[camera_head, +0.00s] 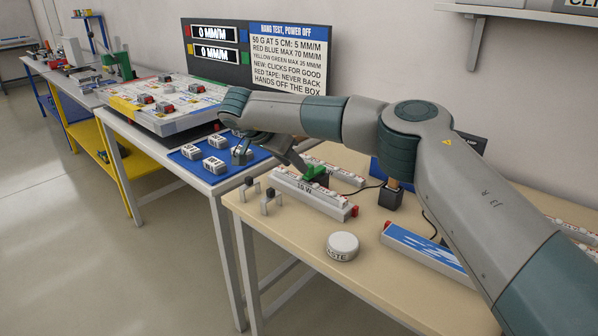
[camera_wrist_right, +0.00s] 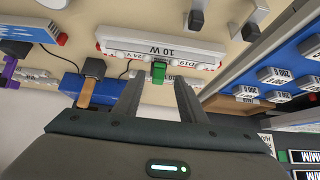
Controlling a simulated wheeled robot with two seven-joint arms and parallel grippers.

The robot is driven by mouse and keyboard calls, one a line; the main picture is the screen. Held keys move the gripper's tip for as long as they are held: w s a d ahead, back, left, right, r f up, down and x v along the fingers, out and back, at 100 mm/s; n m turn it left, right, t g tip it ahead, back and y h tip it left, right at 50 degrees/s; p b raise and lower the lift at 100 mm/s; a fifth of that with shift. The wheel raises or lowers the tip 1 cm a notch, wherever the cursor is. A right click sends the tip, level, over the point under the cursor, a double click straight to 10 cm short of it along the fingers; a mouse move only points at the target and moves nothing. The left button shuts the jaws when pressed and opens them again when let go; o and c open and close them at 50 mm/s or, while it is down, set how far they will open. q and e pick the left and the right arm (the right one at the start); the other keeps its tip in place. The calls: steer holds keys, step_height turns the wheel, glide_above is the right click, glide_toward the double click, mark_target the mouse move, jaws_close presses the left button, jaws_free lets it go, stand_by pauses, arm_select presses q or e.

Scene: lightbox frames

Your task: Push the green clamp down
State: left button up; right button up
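The green clamp (camera_head: 316,173) sits on the long white bar marked 10 W (camera_head: 312,196), on the wooden-topped table. It also shows in the right wrist view (camera_wrist_right: 159,72), on the near edge of the bar (camera_wrist_right: 200,50). My right gripper (camera_head: 298,163) is above the table, just left of the clamp in the head view. In the wrist view its two fingers (camera_wrist_right: 157,84) are apart, and the clamp shows between and beyond their tips. I see nothing held, and contact with the clamp cannot be told. My left gripper is not in view.
A round white tin (camera_head: 342,246) stands in front of the bar. Grey clips (camera_head: 270,202) stand at its left end. A dark block (camera_head: 390,197) with an orange-brown top and a blue-and-white box (camera_head: 425,248) are to the right. The table's front is mostly clear.

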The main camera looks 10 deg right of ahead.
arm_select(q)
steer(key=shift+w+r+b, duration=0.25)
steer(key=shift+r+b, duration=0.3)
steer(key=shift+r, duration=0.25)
arm_select(e)
steer(key=v, duration=1)
steer(key=shift+s+a+r, duration=0.15)
steer(key=shift+a+r, duration=0.05)
steer(key=shift+a, duration=0.1)
